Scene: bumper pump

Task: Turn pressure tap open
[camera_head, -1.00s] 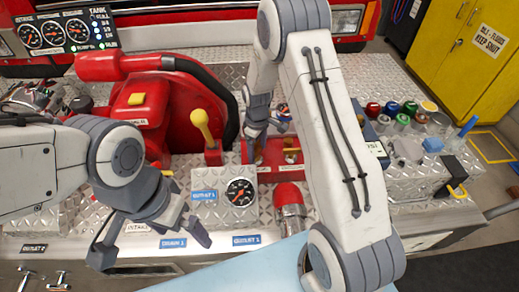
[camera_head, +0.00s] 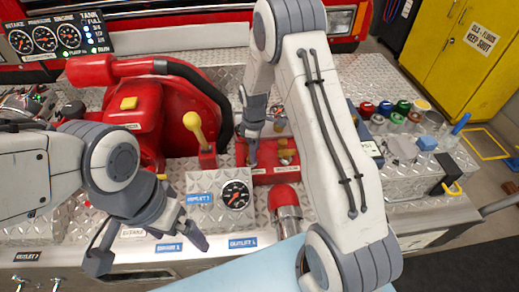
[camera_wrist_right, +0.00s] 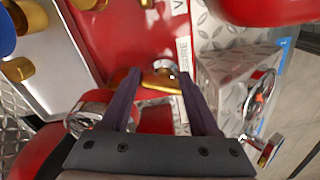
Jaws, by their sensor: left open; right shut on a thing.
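A brass tap (camera_wrist_right: 160,82) with a silver end sits on a red panel in the right wrist view. My right gripper (camera_wrist_right: 158,85) has its two dark fingers on either side of the brass part and is shut on it. In the head view my right gripper (camera_head: 252,158) reaches down to the left part of the red panel (camera_head: 275,174), and the held tap is mostly hidden there. My left gripper (camera_head: 149,248) is open and empty at the front edge, left of the gauge.
A gauge (camera_head: 235,195) stands on a metal block in front of the red panel. A red-capped cylinder (camera_head: 286,205) is right of it. A yellow-knobbed lever (camera_head: 194,124) and a black hose (camera_head: 205,88) lie close left of the right gripper. Several coloured caps (camera_head: 386,108) stand at right.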

